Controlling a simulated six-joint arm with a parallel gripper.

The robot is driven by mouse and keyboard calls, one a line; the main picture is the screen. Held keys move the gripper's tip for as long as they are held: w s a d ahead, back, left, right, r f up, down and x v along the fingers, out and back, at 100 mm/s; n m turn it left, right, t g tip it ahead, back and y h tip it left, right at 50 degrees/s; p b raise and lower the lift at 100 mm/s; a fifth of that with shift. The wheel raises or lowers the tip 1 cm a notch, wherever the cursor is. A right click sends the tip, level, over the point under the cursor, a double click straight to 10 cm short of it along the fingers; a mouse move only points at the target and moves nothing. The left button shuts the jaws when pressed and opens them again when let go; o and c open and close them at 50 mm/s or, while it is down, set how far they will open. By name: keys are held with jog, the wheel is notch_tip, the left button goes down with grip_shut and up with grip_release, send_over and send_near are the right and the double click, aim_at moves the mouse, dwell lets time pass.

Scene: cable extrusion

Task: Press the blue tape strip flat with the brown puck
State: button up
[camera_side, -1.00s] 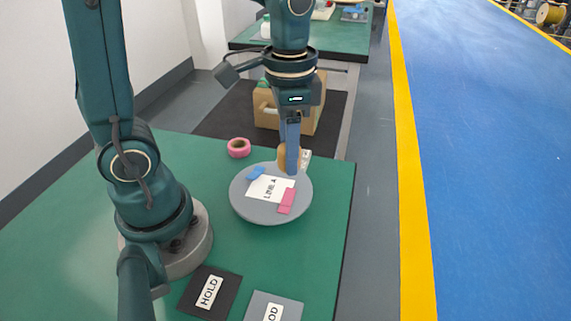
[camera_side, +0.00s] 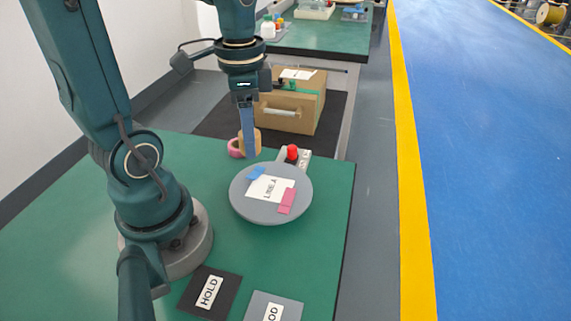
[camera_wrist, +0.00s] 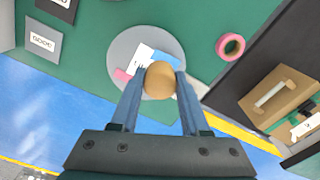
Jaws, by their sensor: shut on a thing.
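My gripper (camera_side: 248,152) is shut on the brown puck (camera_wrist: 161,79), which sits between its two blue fingers in the wrist view. In the side view the puck (camera_side: 257,138) shows partly behind a finger, held above the far left edge of the round grey plate (camera_side: 243,207). On the plate lies a white card marked LINE A (camera_side: 266,187). The blue tape strip (camera_side: 255,173) is at the card's upper left corner, and a pink strip (camera_side: 287,200) is at its lower right. The gripper is above the blue strip, apart from it. In the wrist view the puck partly hides the card and the blue strip (camera_wrist: 162,56).
A pink tape roll (camera_side: 234,148) stands behind the gripper. A red button on a grey box (camera_side: 293,153) is beyond the plate. A black HOLD mat (camera_side: 210,292) and a grey mat (camera_side: 273,306) lie in front. A cardboard box (camera_side: 292,105) stands behind the table.

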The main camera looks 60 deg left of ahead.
aim_at(253, 175)
jog(key=shift+a+f, duration=0.1)
jog(key=shift+f, duration=3.5)
jog(key=shift+r, duration=3.55)
